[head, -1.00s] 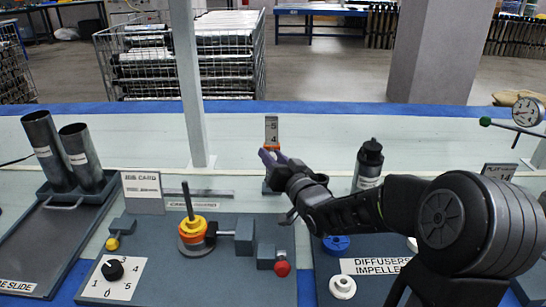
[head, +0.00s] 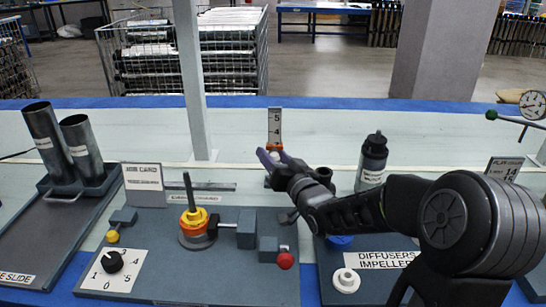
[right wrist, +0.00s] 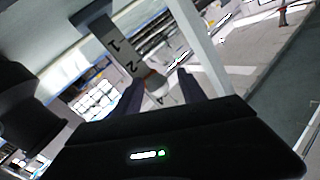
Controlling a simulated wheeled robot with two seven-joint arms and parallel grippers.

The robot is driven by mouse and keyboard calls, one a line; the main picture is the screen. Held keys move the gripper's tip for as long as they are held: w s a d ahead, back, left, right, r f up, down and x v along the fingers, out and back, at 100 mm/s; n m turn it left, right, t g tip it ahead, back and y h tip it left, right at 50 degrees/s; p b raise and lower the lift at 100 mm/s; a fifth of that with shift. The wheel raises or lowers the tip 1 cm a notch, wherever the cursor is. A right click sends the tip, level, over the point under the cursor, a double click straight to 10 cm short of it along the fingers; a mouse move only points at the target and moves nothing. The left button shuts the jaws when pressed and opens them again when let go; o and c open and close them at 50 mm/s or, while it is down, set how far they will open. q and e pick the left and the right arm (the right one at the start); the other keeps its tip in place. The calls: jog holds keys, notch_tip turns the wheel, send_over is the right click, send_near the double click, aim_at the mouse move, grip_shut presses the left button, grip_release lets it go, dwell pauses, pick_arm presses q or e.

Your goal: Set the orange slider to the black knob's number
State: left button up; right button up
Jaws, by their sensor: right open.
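The orange slider (head: 275,147) sits on an upright numbered scale (head: 275,119), just below the printed 4, with 5 above it. In the right wrist view the slider (right wrist: 147,73) lies between the printed 2 and 4. My right gripper (head: 268,157) is open at the slider; in the right wrist view its fingertips (right wrist: 158,82) are on either side of it, contact unclear. The scale's lower part is hidden behind my gripper. The black knob (head: 112,262) sits on a white dial plate (head: 123,283) numbered around it; its pointer is too small to read. My left gripper is not in view.
A peg with orange and yellow rings (head: 194,222) and a red button (head: 285,261) stand on the grey board. A dark bottle (head: 372,160) stands right of the scale. A white post (head: 197,90) rises to its left.

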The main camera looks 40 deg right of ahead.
aim_at(276, 159)
jog(key=s, duration=0.3)
jog(key=s+a+p, duration=0.1)
jog(key=s, duration=0.2)
jog(key=shift+s+a, duration=0.15)
jog(key=shift+s, duration=0.2)
jog(key=shift+s+a, duration=0.1)
jog(key=shift+s, duration=0.35)
